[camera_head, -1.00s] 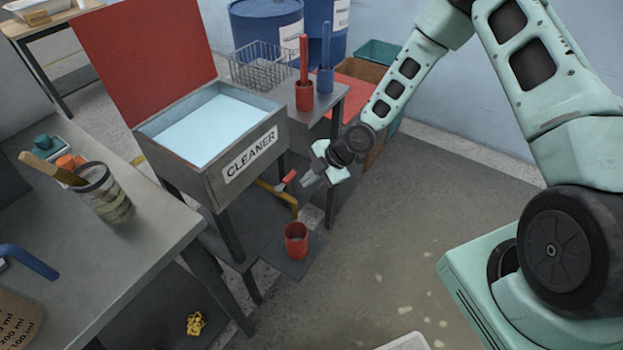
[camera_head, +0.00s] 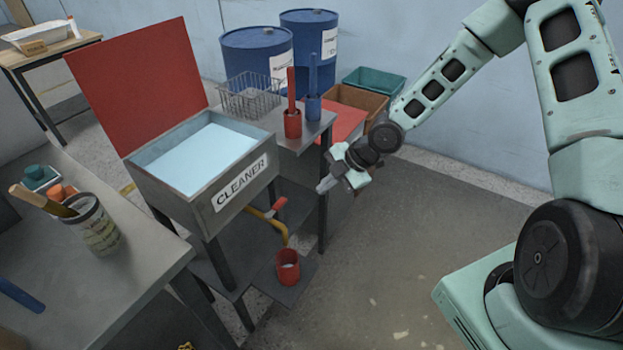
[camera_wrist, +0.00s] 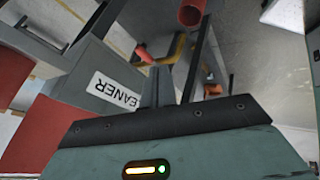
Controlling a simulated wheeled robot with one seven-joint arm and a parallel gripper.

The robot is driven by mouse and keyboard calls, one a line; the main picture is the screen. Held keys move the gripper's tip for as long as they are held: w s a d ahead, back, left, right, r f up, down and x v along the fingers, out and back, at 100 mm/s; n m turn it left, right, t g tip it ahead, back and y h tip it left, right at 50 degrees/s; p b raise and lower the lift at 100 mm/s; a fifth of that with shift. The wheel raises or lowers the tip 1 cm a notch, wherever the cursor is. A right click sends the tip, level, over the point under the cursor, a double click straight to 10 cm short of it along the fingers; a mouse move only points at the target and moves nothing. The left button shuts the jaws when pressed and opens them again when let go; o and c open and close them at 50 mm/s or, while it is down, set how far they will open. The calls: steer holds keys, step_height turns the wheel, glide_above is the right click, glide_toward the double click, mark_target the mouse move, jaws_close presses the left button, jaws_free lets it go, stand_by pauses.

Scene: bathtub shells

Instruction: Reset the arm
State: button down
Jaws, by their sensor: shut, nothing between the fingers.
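My arm reaches from the right of the head view. My gripper (camera_head: 326,186) is shut and empty, in the air to the right of the cleaner tank (camera_head: 212,175) and its red-handled yellow tap (camera_head: 272,216). It appears apart from both. In the wrist view its closed fingers (camera_wrist: 156,88) point toward the tap (camera_wrist: 173,50), with the cleaner label (camera_wrist: 117,92) to their left.
A red cup (camera_head: 287,268) stands on the low shelf below the tap. A side table (camera_head: 322,123) holds a wire basket (camera_head: 249,97) and upright red and blue tools. Blue drums (camera_head: 309,45) stand behind. A grey workbench (camera_head: 140,262) is at left. Floor at centre right is clear.

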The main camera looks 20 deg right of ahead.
steer(key=s+a+r+m+g+h, duration=0.1)
steer(key=s+a+r+m+h, duration=0.1)
steer(key=s+r, duration=0.5)
steer(key=s+a+r+m+g+h, duration=0.1)
steer(key=s+a+r+m, duration=0.4)
steer(key=s, duration=0.6)
steer(key=s+a+r+m+g+h, duration=0.1)
steer(key=s+a+r+m+h, duration=0.2)
steer(key=s+r+m, duration=0.4)
step_height(320, 180, up, 3)
steer(key=s, duration=0.2)
steer(key=shift+s+a+f, duration=0.2)
steer(key=shift+s+a, duration=0.2)
steer(key=shift+a, duration=0.1)
